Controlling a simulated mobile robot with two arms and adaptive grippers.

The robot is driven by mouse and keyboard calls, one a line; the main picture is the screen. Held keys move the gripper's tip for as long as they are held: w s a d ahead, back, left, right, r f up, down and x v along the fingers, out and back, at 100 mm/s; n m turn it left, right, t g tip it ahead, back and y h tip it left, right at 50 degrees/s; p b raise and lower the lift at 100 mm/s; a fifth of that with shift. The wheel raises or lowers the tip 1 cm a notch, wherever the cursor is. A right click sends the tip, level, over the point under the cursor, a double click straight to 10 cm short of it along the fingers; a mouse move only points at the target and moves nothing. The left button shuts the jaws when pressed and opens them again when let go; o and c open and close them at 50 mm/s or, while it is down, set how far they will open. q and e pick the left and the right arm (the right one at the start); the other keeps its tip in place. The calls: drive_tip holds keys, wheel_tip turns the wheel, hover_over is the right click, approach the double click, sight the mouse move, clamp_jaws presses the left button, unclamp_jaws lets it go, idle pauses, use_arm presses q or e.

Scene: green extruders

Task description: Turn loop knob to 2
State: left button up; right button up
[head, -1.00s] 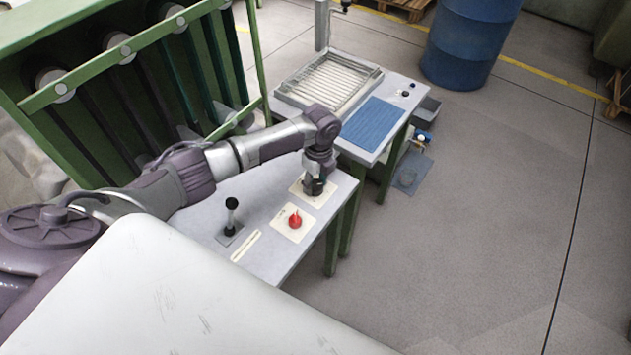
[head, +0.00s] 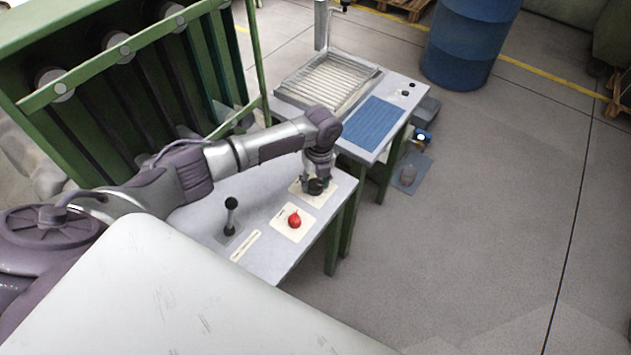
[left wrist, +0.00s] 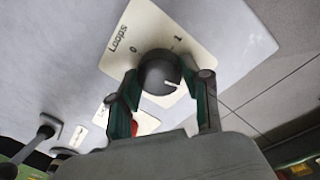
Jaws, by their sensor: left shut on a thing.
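The loop knob (left wrist: 160,74) is a dark round knob with a white pointer line, on a cream plate (left wrist: 205,32) marked "Loops", 0 and 1. The pointer is turned toward the lower right, past the 1; a 2 mark cannot be seen. My left gripper (left wrist: 162,92) is shut on the knob, one finger at each side. In the head view, my left gripper (head: 318,186) reaches down over the plate and hides most of the knob. My right gripper is in neither view.
A red knob (head: 294,219) on its own plate and a black lever (head: 231,215) share the grey table (head: 265,200). Behind it stands another table with a slatted tray (head: 327,85) and a blue mat (head: 374,123). Open floor (head: 480,220) lies to the right.

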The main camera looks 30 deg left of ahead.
sight(319, 183)
use_arm(q)
drive_tip(key=o, duration=1.2)
drive_tip(key=shift+c, duration=0.2)
wheel_tip(319, 183, up, 12)
drive_tip(key=shift+w+d, duration=0.35)
